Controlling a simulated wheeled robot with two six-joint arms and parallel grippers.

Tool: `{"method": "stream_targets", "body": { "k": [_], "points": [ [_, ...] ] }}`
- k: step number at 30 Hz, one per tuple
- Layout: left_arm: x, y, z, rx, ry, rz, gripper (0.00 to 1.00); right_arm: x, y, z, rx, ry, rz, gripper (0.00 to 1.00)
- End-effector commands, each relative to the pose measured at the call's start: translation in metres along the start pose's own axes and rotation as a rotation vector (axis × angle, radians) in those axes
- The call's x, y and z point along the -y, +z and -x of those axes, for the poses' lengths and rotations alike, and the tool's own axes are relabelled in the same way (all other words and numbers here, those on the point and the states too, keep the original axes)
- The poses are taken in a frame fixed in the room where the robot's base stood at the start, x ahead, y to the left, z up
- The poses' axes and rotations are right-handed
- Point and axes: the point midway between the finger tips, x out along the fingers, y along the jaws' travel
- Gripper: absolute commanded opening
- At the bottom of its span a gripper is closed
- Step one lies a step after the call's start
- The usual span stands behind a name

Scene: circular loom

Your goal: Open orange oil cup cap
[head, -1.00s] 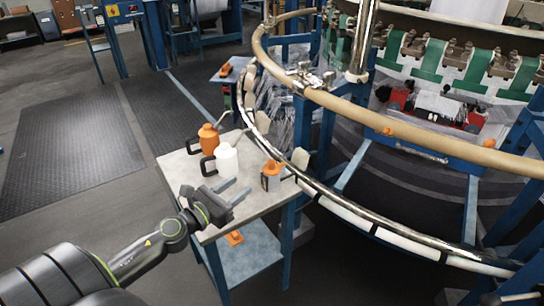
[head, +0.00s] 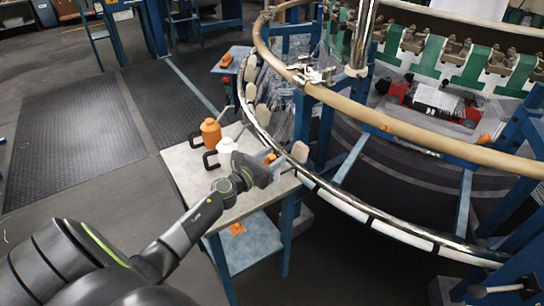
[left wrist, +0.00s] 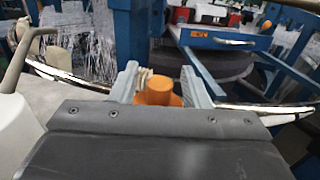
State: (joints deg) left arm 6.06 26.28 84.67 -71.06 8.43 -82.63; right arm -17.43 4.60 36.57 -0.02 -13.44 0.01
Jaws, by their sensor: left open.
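My left gripper (head: 272,160) is open over the right part of the small table. In the left wrist view its two grey fingers (left wrist: 160,84) stand on either side of an orange cap (left wrist: 157,92). Whether they touch it cannot be told. In the head view only a bit of the orange cap (head: 269,158) shows; the gripper hides the cup under it. An orange oil can (head: 210,134) and a white can (head: 227,151), both with dark handles, stand to the left. A dark part at the bottom right edge (head: 500,290) looks like my right gripper; its state is unclear.
The grey tabletop (head: 190,180) has free room at its front left. The loom's curved rail (head: 335,200) passes close to the table's right side. An orange item (head: 237,229) lies on the lower shelf. In the left wrist view the white can (left wrist: 18,130) is close at left.

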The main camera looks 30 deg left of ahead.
Motion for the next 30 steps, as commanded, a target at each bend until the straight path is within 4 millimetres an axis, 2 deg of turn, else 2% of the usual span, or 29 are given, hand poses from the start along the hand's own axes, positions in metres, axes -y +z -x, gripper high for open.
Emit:
{"method": "stream_targets", "body": {
  "k": [8,18,30],
  "points": [
    [0.0,-0.0001,-0.001,0.0,0.0,0.0,0.42,0.0003,0.0,0.0,0.0,0.0,0.0,0.0],
    [-0.0001,0.0,-0.0007,0.0,0.0,0.0,0.0,0.0004,0.0001,0.0,0.0,0.0,0.0,0.0],
    [-0.0034,-0.0004,-0.0056,-0.001,0.014,0.0,0.0,0.0046,0.0002,-0.0003,0.001,-0.006,-0.002,0.0]
  ]
}}
